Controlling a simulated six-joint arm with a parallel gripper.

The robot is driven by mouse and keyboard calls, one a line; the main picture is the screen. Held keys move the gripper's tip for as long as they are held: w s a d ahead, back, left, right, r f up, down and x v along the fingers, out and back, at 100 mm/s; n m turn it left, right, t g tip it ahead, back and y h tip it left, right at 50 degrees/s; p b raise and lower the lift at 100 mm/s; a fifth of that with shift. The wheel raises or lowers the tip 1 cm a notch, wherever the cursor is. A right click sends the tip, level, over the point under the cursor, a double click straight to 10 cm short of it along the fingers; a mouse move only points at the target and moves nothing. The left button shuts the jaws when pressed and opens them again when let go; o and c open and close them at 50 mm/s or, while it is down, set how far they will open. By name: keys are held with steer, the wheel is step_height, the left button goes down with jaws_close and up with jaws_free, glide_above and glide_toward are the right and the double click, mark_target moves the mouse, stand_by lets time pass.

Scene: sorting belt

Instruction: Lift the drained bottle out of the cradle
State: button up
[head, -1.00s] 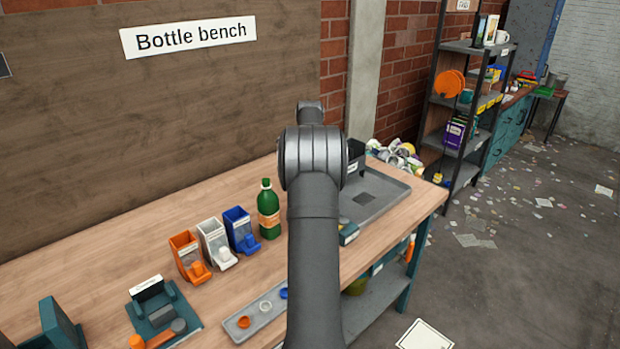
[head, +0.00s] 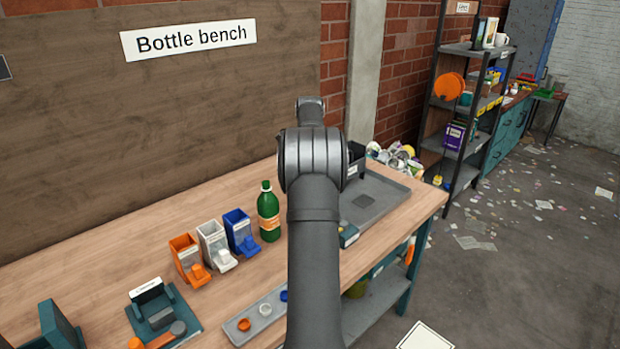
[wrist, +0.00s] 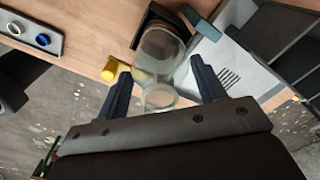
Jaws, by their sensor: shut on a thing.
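In the wrist view, a clear, empty-looking bottle (wrist: 160,48) lies between the two fingers of my gripper (wrist: 163,88), which is shut on it. The bottle points away from the camera. A black piece and a teal piece (wrist: 203,24) are near its far end, probably parts of the cradle; whether the bottle still touches them I cannot tell. In the head view my arm hides the gripper and the bottle. A teal and dark block (head: 348,236) shows partly beside the arm there.
A grey tray (head: 385,210) with a dark grate is at the bench's right end. A green bottle (head: 268,212) stands left of my arm, beside orange (head: 185,250), white and blue (head: 238,228) dispensers. A narrow cap tray (head: 255,322) lies in front.

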steer(key=shift+r, duration=3.65)
steer(key=shift+r, duration=1.3)
steer(key=shift+c, duration=0.4)
